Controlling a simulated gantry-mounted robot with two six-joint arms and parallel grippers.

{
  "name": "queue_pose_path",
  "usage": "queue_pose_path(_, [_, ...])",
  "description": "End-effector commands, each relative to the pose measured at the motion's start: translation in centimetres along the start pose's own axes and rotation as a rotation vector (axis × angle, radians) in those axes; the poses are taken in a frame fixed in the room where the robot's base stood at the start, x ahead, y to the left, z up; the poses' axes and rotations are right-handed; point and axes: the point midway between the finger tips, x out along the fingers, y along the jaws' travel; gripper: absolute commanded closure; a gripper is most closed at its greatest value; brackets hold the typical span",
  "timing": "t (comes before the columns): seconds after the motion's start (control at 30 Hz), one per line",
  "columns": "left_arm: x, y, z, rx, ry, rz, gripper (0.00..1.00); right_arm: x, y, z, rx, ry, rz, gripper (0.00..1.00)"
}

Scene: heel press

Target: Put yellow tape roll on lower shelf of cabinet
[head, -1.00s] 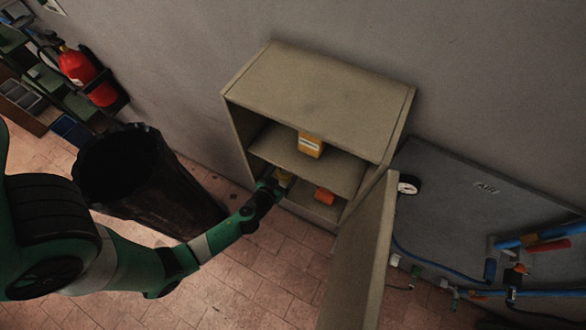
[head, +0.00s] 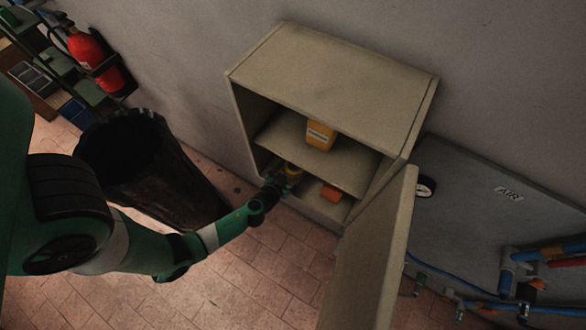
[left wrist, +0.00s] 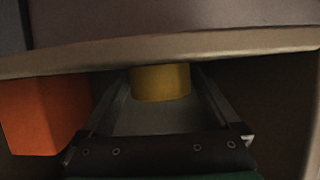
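The beige cabinet (head: 335,70) stands against the wall, with its middle shelf (head: 285,145) and the lower compartment below it visible. My left gripper (head: 281,180) reaches into the left front of the lower compartment. The yellow tape roll (head: 293,171) is at its fingertips, partly hidden in the head view. In the left wrist view the roll (left wrist: 160,83) fills the gap between the fingers (left wrist: 162,90), which appear shut on it. A cabinet edge hides part of the roll there. I cannot tell whether it touches the lower shelf. My right gripper is not in view.
An orange block (head: 331,194) is in the lower compartment, right of the roll; it shows in the left wrist view (left wrist: 42,115). A yellow-orange container (head: 320,135) stands on the middle shelf. The open door (head: 375,260) juts out at right. A black bin (head: 160,180) stands left.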

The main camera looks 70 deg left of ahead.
Motion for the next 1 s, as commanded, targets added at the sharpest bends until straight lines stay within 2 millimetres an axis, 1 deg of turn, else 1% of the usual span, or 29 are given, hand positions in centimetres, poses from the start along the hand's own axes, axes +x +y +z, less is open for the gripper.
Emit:
queue_pose_path(0.27, [-0.1, 0.0, -0.2, 0.001, 0.000, 0.000, 0.00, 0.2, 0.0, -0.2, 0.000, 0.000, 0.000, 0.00])
queue_pose_path(0.33, [-0.4, 0.0, -0.5, 0.003, -0.001, 0.000, 0.00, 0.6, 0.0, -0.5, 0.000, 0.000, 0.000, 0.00])
queue_pose_path(0.37, [-0.7, 0.1, -0.3, 0.003, 0.000, 0.002, 0.00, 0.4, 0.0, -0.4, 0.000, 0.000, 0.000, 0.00])
queue_pose_path(0.47, [-2.6, 0.1, -0.3, 0.003, -0.001, 0.003, 0.00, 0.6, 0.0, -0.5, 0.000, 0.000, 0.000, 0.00])
queue_pose_path(0.73, [-9.5, 0.1, -0.1, 0.005, -0.001, 0.008, 0.00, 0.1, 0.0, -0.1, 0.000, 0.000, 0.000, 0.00])
queue_pose_path(0.9, [-11.5, 0.1, -0.2, 0.004, -0.001, 0.005, 0.00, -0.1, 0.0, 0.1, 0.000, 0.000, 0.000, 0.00])
queue_pose_path(1.0, [-12.1, 0.1, -0.2, 0.002, -0.001, 0.002, 0.00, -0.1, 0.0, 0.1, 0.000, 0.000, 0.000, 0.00])
